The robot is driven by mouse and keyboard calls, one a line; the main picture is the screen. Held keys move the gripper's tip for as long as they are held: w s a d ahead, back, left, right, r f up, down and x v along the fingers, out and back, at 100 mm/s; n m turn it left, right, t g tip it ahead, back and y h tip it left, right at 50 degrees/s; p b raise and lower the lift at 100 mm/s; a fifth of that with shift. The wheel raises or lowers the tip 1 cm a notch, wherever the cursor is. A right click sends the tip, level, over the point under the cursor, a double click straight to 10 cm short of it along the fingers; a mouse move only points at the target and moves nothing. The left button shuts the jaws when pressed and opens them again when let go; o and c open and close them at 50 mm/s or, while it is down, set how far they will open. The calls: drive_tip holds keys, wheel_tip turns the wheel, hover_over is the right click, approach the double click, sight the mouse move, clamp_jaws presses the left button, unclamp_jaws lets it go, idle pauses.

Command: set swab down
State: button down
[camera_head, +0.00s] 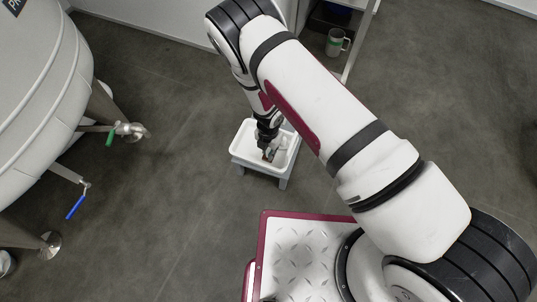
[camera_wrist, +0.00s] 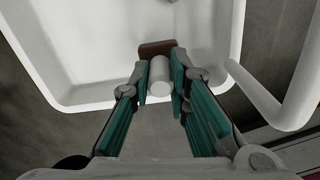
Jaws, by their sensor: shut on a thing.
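My gripper (camera_head: 268,152) reaches down into a white tray (camera_head: 239,152) on a low grey stand. In the wrist view my gripper (camera_wrist: 161,84) has its two green-padded fingers shut on the swab (camera_wrist: 160,76), a short white cylinder with a brown block at its far end. The swab is over or inside the white tray (camera_wrist: 62,97); I cannot tell whether it touches the tray floor. In the head view the gripper and arm hide most of the swab.
A large pale tank (camera_head: 40,100) stands at the left, with a green-handled valve (camera_head: 110,137) and a blue-handled valve (camera_head: 76,206). A shelf at the top right holds a clear jug (camera_head: 335,42). Grey floor around the tray is open.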

sight(269, 150)
wheel_tip(269, 150, down, 3)
drive_tip(key=shift+r+b, duration=0.15)
drive_tip(key=shift+b, duration=0.3)
drive_tip(key=c, duration=1.5)
unclamp_jaws()
drive_tip(key=shift+r, duration=0.1)
wheel_tip(269, 150, up, 12)
drive_tip(key=p, duration=0.5)
